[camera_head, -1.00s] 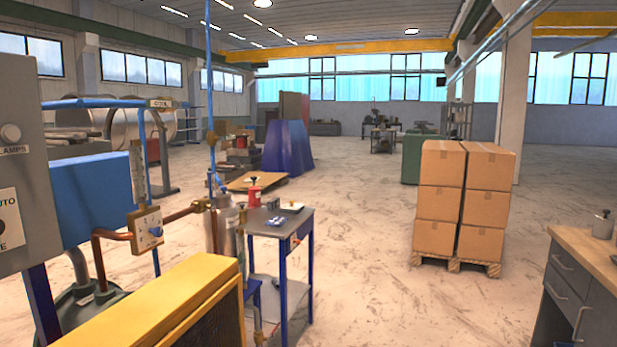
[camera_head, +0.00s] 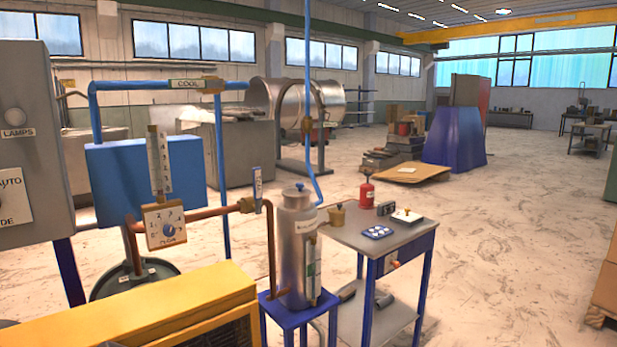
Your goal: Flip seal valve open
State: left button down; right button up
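No label that I can read marks the seal valve. A brass valve body (camera_head: 246,204) sits at the right end of a copper pipe, with an upright blue and white piece (camera_head: 257,186) on it that may be a handle or a tag. Another brass fitting (camera_head: 212,84) sits on the blue pipe beside the COOL label (camera_head: 187,84). A brass fitting (camera_head: 308,124) is also on the blue hose. Neither of my grippers is in view.
A yellow machine (camera_head: 130,315) fills the lower left front, below a grey control panel (camera_head: 30,140). A metal canister (camera_head: 295,240) stands on a blue stand. A grey side table (camera_head: 395,238) holds small items. The floor (camera_head: 500,250) to the right is clear.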

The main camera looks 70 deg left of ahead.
aim_at(257, 179)
jog(key=u, duration=0.8)
jog(key=i, duration=1.1)
jog(key=u, duration=1.05)
